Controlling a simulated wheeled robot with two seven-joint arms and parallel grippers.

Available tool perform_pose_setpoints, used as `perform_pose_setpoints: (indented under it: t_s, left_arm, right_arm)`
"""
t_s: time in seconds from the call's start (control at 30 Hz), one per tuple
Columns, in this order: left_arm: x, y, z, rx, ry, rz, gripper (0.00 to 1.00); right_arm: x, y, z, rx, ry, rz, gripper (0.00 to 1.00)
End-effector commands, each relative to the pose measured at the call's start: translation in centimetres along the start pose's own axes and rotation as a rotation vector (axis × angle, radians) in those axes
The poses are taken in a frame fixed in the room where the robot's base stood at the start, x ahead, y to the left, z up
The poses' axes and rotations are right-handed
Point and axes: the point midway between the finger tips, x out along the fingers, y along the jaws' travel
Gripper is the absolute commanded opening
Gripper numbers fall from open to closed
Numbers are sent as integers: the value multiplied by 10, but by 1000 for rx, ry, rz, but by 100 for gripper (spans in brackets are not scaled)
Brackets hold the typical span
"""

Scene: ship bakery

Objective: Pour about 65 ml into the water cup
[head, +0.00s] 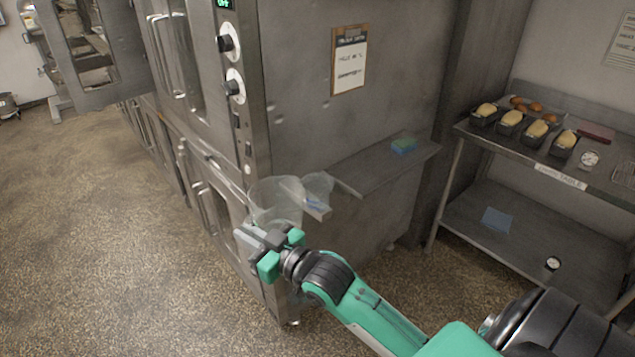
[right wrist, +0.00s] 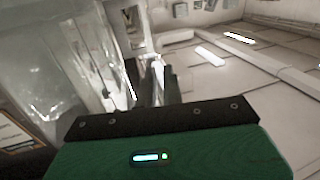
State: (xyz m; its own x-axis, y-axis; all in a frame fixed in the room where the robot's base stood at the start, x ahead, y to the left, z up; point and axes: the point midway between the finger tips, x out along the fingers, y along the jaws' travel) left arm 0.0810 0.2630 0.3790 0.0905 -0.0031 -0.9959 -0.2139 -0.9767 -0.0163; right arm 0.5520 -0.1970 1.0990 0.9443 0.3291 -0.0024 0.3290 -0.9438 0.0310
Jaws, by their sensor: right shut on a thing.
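A clear see-through jug (head: 275,202) is held in front of the left end of the steel side shelf. My right gripper (head: 262,240) is shut on it at its lower near side. The jug looks roughly upright, and I cannot make out a liquid level. In the right wrist view, clear blurred walls (right wrist: 75,65) fill the left, beside the gripper fingers (right wrist: 152,85). A smaller clear cup (head: 318,185) with a bluish lower part stands just right of the jug, at the shelf's left end. The jug partly overlaps it. My left gripper is not in view.
The steel oven (head: 290,100) stands close behind. A steel table (head: 590,180) with loaf tins (head: 510,122) is at the right. Open floor (head: 120,240) lies to the left.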

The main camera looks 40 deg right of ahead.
Motion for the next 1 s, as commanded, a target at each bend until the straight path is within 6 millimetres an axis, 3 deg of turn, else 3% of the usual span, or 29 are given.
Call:
perform_pose_setpoints:
  t_s: [0.47, 1.0]
  left_arm:
    - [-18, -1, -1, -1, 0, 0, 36]
    - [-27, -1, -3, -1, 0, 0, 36]
  right_arm:
    - [0, 18, -32, 215, -9, -2, 0]
    - [3, 62, -61, 565, -26, -3, 0]
